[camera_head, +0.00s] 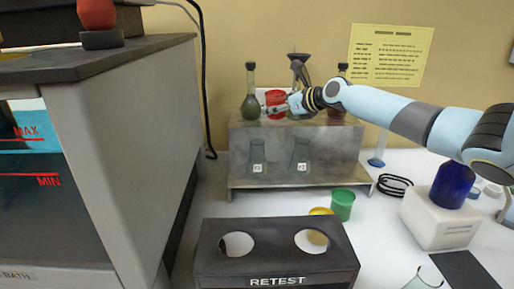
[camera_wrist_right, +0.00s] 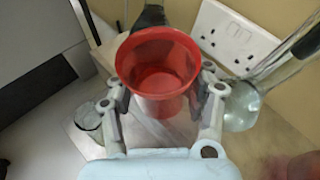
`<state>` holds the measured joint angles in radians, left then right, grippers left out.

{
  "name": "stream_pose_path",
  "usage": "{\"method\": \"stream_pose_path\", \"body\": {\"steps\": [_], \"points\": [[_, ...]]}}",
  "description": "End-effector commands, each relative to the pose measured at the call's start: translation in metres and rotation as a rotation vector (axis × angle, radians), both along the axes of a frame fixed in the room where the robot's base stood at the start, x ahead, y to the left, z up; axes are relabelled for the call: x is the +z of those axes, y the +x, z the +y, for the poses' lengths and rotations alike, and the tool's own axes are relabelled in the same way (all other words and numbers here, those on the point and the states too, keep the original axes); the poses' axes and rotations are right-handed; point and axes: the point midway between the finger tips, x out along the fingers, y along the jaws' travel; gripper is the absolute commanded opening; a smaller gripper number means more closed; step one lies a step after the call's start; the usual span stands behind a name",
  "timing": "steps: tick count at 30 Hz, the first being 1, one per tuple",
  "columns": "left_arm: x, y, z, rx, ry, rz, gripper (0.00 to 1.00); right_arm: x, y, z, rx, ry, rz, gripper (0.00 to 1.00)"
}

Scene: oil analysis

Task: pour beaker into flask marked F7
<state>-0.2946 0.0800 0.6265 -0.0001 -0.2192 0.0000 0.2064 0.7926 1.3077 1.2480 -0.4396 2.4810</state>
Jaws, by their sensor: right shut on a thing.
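My right gripper (camera_head: 280,106) reaches in from the right over the upper shelf of the rack and is shut on a red cup (camera_head: 275,98). In the right wrist view the red cup (camera_wrist_right: 160,70) sits between the two fingers (camera_wrist_right: 162,105), its open mouth showing. Two clear flasks with small white labels, a left one (camera_head: 257,158) and a right one (camera_head: 300,158), stand on the lower shelf; I cannot read the labels surely. A glass beaker (camera_head: 425,279) is partly cut off at the bottom right. My left gripper is not in view.
A stoppered flask of green liquid (camera_head: 250,102) stands left of the red cup on the rack (camera_head: 240,135). A green cup (camera_head: 342,204) and a yellow cup (camera_head: 320,212) stand behind the black RETEST holder (camera_head: 275,262). A blue vessel (camera_head: 452,186) rests on a white block (camera_head: 438,222).

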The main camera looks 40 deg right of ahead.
Motion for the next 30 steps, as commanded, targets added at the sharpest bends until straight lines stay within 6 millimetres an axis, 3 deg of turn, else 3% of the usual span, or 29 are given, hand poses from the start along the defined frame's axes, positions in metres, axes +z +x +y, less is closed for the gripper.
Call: {"method": "stream_pose_path", "body": {"steps": [2,5,16,30], "points": [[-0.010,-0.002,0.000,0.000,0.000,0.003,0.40,-0.013,-0.001,0.004,0.001,-0.046,-0.012,0.13],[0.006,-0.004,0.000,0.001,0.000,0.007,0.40,0.002,-0.001,0.009,0.002,-0.112,-0.028,0.13],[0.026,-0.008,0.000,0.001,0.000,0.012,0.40,0.010,-0.005,0.027,0.002,-0.344,-0.077,0.13],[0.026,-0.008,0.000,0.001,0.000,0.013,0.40,-0.008,-0.008,0.040,0.000,-0.623,-0.135,0.13]]}}
